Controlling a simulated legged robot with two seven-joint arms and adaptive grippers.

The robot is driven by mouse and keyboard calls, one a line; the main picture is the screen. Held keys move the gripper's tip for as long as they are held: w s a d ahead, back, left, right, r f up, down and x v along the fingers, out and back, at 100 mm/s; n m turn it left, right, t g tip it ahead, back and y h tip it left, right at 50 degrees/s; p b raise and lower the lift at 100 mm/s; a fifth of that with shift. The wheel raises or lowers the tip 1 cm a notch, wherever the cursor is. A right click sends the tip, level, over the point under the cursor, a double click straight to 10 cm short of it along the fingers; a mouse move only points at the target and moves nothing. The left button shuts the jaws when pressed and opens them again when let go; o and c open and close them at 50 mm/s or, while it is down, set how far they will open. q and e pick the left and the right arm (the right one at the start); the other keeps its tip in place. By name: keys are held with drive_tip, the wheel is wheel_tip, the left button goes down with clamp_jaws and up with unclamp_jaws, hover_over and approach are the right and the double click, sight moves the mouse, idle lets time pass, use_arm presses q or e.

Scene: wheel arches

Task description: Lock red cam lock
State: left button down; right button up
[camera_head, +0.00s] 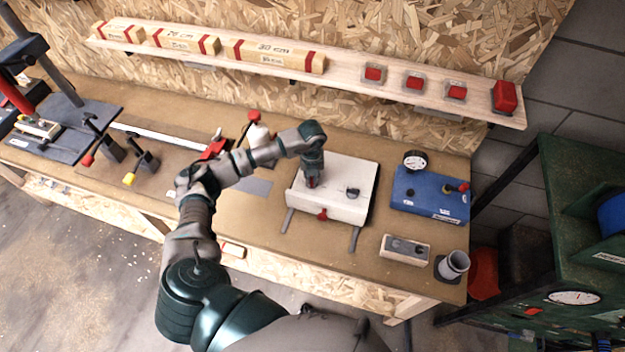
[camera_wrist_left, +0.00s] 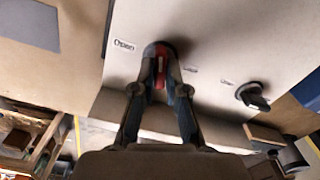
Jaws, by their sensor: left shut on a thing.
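The red cam lock (camera_wrist_left: 160,66) sits on the face of a white panel box (camera_head: 335,208), beside an "Open" label. In the left wrist view my left gripper (camera_wrist_left: 160,84) has its two fingers closed around the red lever of the lock. In the head view my left gripper (camera_head: 312,183) reaches down onto the left part of the white box from above and hides most of the lock. A black cam lock (camera_wrist_left: 252,96) sits on the same box to the right. It also shows in the head view (camera_head: 352,192). My right gripper is in neither view.
A blue box (camera_head: 430,195) with a gauge stands right of the white box. A grey-topped block (camera_head: 405,249) and a grey cup (camera_head: 453,264) lie near the front right edge. A shelf (camera_head: 440,101) with red buttons and wooden blocks runs along the back wall.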

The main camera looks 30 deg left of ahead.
use_arm(q)
drive_tip(key=m+b, duration=0.2)
drive_tip(key=m, duration=0.1)
drive_tip(key=shift+w+a+m, duration=0.15)
drive_tip(key=shift+m, duration=0.15)
drive_tip(key=m+b, duration=0.1)
drive_tip(key=m, duration=0.1)
drive_tip(key=shift+m, duration=0.4)
drive_tip(key=m+b, duration=0.2)
drive_tip(key=m, duration=0.1)
drive_tip(key=shift+m, duration=0.3)
drive_tip(key=m+b, duration=0.2)
drive_tip(key=m, duration=0.1)
drive_tip(key=shift+m, duration=0.3)
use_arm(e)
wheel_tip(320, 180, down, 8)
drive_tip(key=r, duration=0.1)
use_arm(q)
drive_tip(key=m+b, duration=0.2)
drive_tip(key=m, duration=0.3)
drive_tip(key=shift+m+b, duration=0.5)
drive_tip(key=shift+m, duration=0.4)
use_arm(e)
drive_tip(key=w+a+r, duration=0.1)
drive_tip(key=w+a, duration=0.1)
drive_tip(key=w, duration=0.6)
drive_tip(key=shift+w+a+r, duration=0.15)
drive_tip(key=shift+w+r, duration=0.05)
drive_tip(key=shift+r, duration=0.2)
